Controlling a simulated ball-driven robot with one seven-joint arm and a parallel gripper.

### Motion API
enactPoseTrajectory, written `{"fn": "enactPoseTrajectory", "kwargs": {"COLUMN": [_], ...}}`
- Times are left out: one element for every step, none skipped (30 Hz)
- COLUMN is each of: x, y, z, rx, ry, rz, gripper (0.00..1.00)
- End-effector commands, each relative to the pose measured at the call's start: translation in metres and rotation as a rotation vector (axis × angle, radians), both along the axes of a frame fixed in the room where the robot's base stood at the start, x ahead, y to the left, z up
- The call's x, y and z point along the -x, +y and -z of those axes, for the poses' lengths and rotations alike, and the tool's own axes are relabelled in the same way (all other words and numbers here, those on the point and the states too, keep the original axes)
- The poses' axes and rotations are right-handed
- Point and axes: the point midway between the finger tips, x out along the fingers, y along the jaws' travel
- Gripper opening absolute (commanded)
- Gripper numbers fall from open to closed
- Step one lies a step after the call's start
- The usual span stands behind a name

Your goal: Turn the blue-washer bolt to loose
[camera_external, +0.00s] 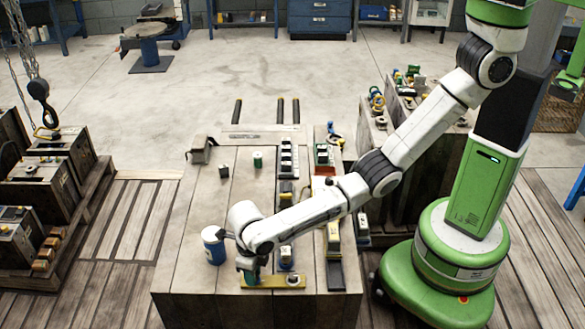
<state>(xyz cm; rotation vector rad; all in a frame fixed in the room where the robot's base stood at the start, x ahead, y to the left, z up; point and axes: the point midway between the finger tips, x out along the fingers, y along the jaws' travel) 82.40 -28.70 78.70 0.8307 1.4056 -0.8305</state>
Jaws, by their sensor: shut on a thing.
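A yellow plate (278,282) lies near the front edge of the wooden bench top. My gripper (249,272) points down at the left end of this plate and is shut on what appears to be the blue-washer bolt there. A small bluish-green patch shows at the fingertips. The bolt's head and washer are mostly hidden by the fingers, so I cannot tell how far it is turned. A small dark spot shows towards the right end of the plate.
A blue and white can (213,246) stands just left of my wrist. A dark rail (335,275) and rows of small parts lie to the right. The left bench top (190,255) is clear.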

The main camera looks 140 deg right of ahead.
Motion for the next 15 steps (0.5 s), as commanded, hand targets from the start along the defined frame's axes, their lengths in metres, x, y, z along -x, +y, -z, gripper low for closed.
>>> {"fn": "enactPoseTrajectory", "kwargs": {"x": [0.0033,0.0032,0.0032,0.0032,0.0031,0.0028,0.0026,0.0023,0.0019,0.0018,0.0015,0.0014,0.0012,0.0011,0.0009], "y": [0.0009,0.001,0.001,0.001,0.0009,0.0008,0.0007,0.0007,0.0005,0.0005,0.0005,0.0004,0.0004,0.0003,0.0003], "z": [0.0046,0.0046,0.0046,0.0046,0.0044,0.0041,0.0038,0.0034,0.003,0.0027,0.0024,0.0021,0.0019,0.0017,0.0014], "rx": [-0.003,-0.004,-0.004,-0.004,-0.004,-0.004,-0.003,-0.003,-0.003,-0.002,-0.002,-0.002,-0.001,-0.001,-0.001], "ry": [0.006,0.006,0.006,0.006,0.006,0.006,0.005,0.004,0.004,0.003,0.003,0.002,0.002,0.002,0.002], "rz": [0.002,0.003,0.003,0.003,0.003,0.003,0.003,0.003,0.002,0.002,0.002,0.002,0.002,0.002,0.002], "gripper": [0.0,0.0,0.0,0.31,0.34,0.38,0.41,0.43,0.47,0.5,0.53,0.55,0.55,0.55,0.55]}}
